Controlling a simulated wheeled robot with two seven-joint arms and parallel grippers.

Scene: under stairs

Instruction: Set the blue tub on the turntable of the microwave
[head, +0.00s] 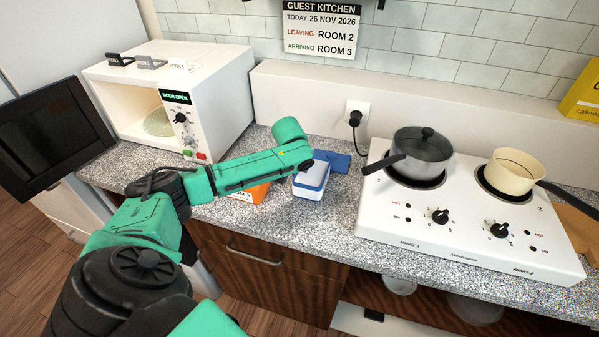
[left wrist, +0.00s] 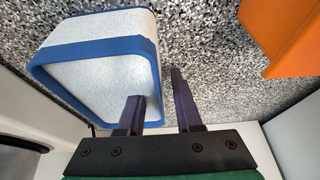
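The blue tub (head: 311,186), white with blue edging, sits on the speckled counter in front of a flat blue item. In the left wrist view the tub (left wrist: 95,80) fills the upper left. My left gripper (left wrist: 155,85) is open, one finger overlapping the tub's white face and the other just beyond its right edge; contact is not clear. In the head view its fingers are hidden by my green arm. The white microwave (head: 222,88) stands back left, its dark door (head: 50,140) swung open. The pale turntable (head: 158,122) inside looks empty. My right gripper is out of view.
An orange box (head: 246,193) lies near the tub, partly under my arm; it also shows in the left wrist view (left wrist: 285,38). A white hob (head: 465,225) with a pot (head: 422,152) and a cream pan (head: 516,170) stands right. A flat blue item (head: 338,161) lies behind the tub.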

